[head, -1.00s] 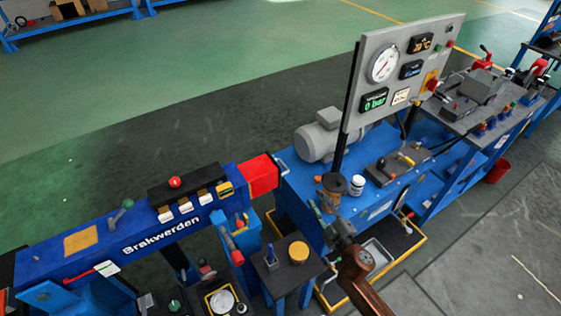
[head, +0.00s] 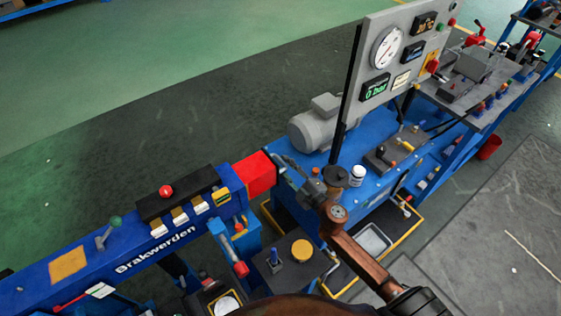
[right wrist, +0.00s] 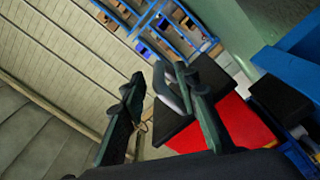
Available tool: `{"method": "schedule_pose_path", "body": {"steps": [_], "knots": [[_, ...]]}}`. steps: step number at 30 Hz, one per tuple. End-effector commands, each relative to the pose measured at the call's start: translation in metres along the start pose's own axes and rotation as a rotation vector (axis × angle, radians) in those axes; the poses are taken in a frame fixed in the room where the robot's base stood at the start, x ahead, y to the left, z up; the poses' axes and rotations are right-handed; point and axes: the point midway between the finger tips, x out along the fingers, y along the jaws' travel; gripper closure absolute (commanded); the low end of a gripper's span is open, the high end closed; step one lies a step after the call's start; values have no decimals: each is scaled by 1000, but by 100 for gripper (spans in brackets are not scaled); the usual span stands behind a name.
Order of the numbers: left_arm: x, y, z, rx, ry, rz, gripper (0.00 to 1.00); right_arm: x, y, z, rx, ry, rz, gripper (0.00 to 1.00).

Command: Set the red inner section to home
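The red inner section (head: 256,174) sticks out of the right end of the blue boom marked "Brakwerden" (head: 120,245). It also shows in the right wrist view (right wrist: 243,125), with a black end plate and a grey handle (right wrist: 172,100) on it. My right gripper (head: 290,166) is at the end of the red section, by the handle. In the right wrist view its two fingers (right wrist: 163,82) stand apart. The handle shows between them, close to the right finger; I cannot tell whether they touch. My left gripper is out of view.
A blue bench with a grey motor (head: 317,124) and an upright gauge panel (head: 403,55) reading 0 bar stands right of the boom's end. A small dark stand with a yellow-topped knob (head: 301,250) is below my right gripper. The floor behind the boom is clear.

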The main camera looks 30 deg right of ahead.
Motion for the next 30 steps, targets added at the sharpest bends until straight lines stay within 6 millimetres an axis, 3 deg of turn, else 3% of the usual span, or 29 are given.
{"method": "schedule_pose_path", "body": {"steps": [6, 16, 30], "knots": [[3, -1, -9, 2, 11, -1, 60, 23, 0, 2, -1, -2, 1, 71], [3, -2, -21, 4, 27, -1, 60, 27, 1, 1, 1, -2, 1, 71], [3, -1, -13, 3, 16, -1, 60, 27, 3, 1, 1, -2, 4, 100]]}}
